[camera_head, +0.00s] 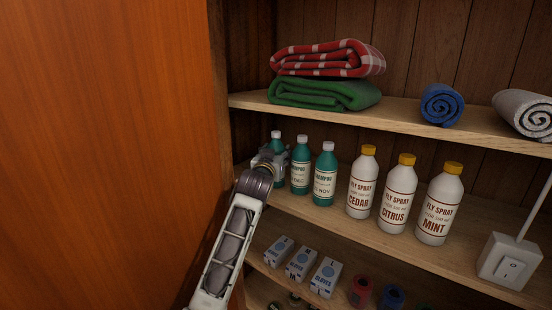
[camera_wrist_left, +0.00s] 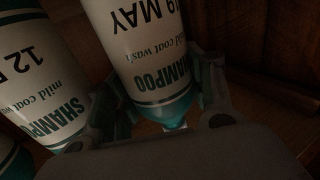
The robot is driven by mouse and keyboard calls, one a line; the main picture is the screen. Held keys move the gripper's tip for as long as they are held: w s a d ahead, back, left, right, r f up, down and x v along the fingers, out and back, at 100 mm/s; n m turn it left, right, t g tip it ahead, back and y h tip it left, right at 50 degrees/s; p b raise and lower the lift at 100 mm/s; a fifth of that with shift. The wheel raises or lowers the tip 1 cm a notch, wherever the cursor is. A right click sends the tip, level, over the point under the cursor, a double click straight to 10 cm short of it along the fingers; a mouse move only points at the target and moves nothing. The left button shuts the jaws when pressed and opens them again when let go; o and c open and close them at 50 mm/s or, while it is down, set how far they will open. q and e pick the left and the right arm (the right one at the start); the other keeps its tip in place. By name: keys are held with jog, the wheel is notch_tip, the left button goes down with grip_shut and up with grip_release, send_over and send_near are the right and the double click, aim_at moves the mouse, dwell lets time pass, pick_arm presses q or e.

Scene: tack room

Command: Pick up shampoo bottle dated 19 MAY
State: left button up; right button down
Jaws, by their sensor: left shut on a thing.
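My left gripper (camera_head: 268,162) reaches onto the middle shelf and is shut on the leftmost teal shampoo bottle (camera_head: 276,144), whose white cap shows above it. In the left wrist view the held shampoo bottle (camera_wrist_left: 148,45) reads "19 MAY" upside down, between the fingers of my left gripper (camera_wrist_left: 165,100). I cannot tell whether it still touches the shelf. The neighbouring shampoo bottle (camera_head: 300,161) is marked DEC, and its "12" label shows beside the gripper in the left wrist view (camera_wrist_left: 35,85). Another shampoo bottle (camera_head: 324,174) is marked NOV. My right gripper is not in view.
White fly spray bottles, CEDAR (camera_head: 361,184), CITRUS (camera_head: 396,195) and MINT (camera_head: 438,206), stand to the right. A wooden panel (camera_head: 110,150) closes off the left. The upper shelf (camera_head: 410,122) holds folded blankets (camera_head: 325,93). Glove boxes (camera_head: 300,262) sit below.

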pick_arm(q)
jog(key=shift+r, duration=0.25)
jog(key=shift+r+b, duration=0.55)
jog(key=shift+r, duration=0.95)
jog(key=shift+s+r, duration=0.1)
jog(key=shift+s, duration=0.05)
jog(key=b, duration=0.5)
send_near(275, 145)
jog(key=v, duration=0.6)
jog(key=shift+s+a, duration=0.15)
jog(key=shift+p, duration=0.3)
